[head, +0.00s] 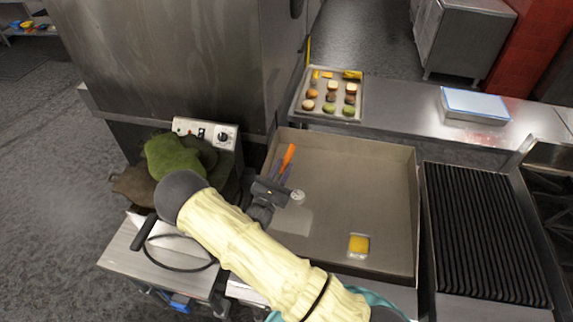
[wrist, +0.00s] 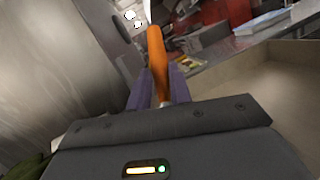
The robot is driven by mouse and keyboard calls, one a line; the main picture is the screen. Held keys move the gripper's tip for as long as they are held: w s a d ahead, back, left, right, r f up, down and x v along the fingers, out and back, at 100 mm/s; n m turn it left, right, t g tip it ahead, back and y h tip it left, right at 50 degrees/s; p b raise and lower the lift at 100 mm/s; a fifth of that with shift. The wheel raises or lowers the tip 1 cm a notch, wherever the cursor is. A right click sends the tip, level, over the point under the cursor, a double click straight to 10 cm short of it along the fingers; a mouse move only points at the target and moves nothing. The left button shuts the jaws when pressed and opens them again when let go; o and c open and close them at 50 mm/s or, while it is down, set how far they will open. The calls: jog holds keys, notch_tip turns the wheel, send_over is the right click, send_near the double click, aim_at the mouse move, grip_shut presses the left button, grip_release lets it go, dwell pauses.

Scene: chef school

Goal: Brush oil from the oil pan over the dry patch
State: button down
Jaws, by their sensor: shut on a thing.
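My gripper (head: 284,174) is shut on a brush with an orange handle (head: 289,153), over the left side of a wide, walled griddle (head: 400,205). In the wrist view the orange handle (wrist: 157,55) rises between the two purple fingers of the gripper (wrist: 162,88). The bristle end is hidden. A small square pan with yellow oil (head: 359,244) sits at the front right inside the griddle, apart from the gripper. A paler patch (head: 296,219) shows on the griddle surface below and right of the gripper; I cannot tell for sure that it is the dry patch.
A small round pale thing (head: 297,197) is beside the gripper. A ribbed grill (head: 480,230) is at the right. Green and brown cloth-like things (head: 172,157) lie at the left. The griddle's middle is clear.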

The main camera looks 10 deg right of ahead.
jog(key=shift+a, duration=0.15)
jog(key=shift+f, duration=0.1)
notch_tip(320, 180, down, 5)
jog(key=b, duration=0.3)
jog(key=shift+b, duration=0.4)
jog(key=s+d+f+n+t+y+b, duration=0.1)
jog(key=d+n+t+y+b, duration=0.1)
jog(key=d+y, duration=0.3)
jog(key=shift+s+d+n+t+y+b, duration=0.3)
jog(key=shift+d+n+b, duration=0.1)
jog(key=shift+d+n, duration=0.3)
